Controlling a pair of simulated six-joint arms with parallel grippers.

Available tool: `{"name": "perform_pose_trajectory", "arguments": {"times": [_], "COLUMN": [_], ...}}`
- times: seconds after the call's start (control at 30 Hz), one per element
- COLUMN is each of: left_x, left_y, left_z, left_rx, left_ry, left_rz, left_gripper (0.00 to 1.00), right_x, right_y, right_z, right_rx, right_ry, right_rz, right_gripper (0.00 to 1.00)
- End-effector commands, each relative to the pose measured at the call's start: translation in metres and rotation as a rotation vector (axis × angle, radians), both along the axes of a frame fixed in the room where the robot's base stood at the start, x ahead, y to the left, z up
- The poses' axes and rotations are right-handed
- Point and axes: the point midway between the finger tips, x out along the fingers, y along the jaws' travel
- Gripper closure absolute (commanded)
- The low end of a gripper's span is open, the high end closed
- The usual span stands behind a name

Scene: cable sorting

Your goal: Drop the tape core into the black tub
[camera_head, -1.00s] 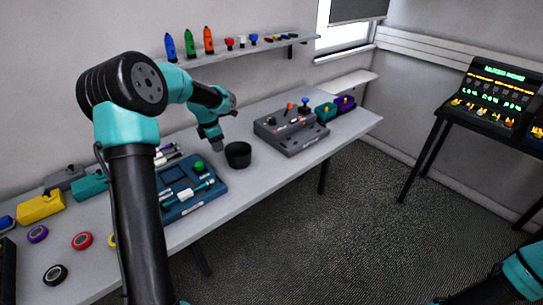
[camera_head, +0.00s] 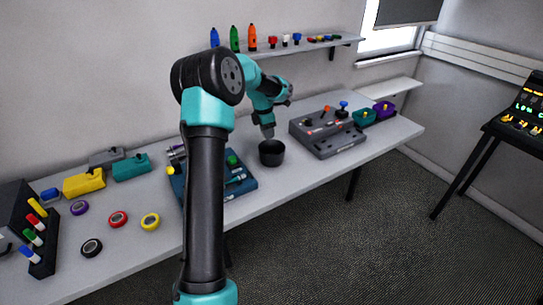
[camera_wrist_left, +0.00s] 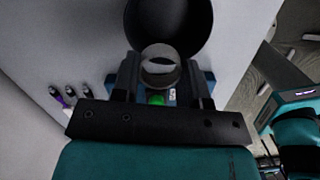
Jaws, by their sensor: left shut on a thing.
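The black tub (camera_head: 271,158) stands upright on the table, right of the blue tray. In the left wrist view the tub (camera_wrist_left: 205,30) opens just beyond my fingertips. My left gripper (camera_head: 268,134) points down close above the tub's back rim in the head view. In the left wrist view my left gripper (camera_wrist_left: 160,72) is shut on the tape core (camera_wrist_left: 158,68), a pale, round, short ring between the two dark fingers. In the head view the core is too small to make out. My right gripper is in no view.
A blue tray (camera_head: 240,188) with small items lies left of the tub, partly behind my arm. A grey control box (camera_head: 328,132) stands at its right. Coloured tape rolls (camera_head: 118,219) lie at the front left. A shelf (camera_head: 300,47) runs along the wall.

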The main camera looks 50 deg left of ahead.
Motion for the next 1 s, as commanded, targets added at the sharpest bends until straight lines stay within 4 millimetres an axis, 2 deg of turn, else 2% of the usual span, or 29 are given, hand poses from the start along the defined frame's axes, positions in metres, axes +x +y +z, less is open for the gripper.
{"name": "perform_pose_trajectory", "arguments": {"times": [0.5,0.87,0.9,1.0], "left_x": [0.000,0.000,0.000,0.000], "left_y": [0.000,0.000,0.000,0.000], "left_z": [-0.049,-0.052,-0.052,-0.052], "left_rx": [0.000,0.000,0.000,0.000], "left_ry": [0.002,0.001,0.001,0.000], "left_rz": [0.000,0.000,0.000,0.000], "left_gripper": [0.81,0.81,0.58,0.48], "right_x": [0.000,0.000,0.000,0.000], "right_y": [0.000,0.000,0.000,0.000], "right_z": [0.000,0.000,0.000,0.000], "right_rx": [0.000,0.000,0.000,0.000], "right_ry": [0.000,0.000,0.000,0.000], "right_rz": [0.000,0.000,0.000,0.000], "right_gripper": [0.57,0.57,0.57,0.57]}}
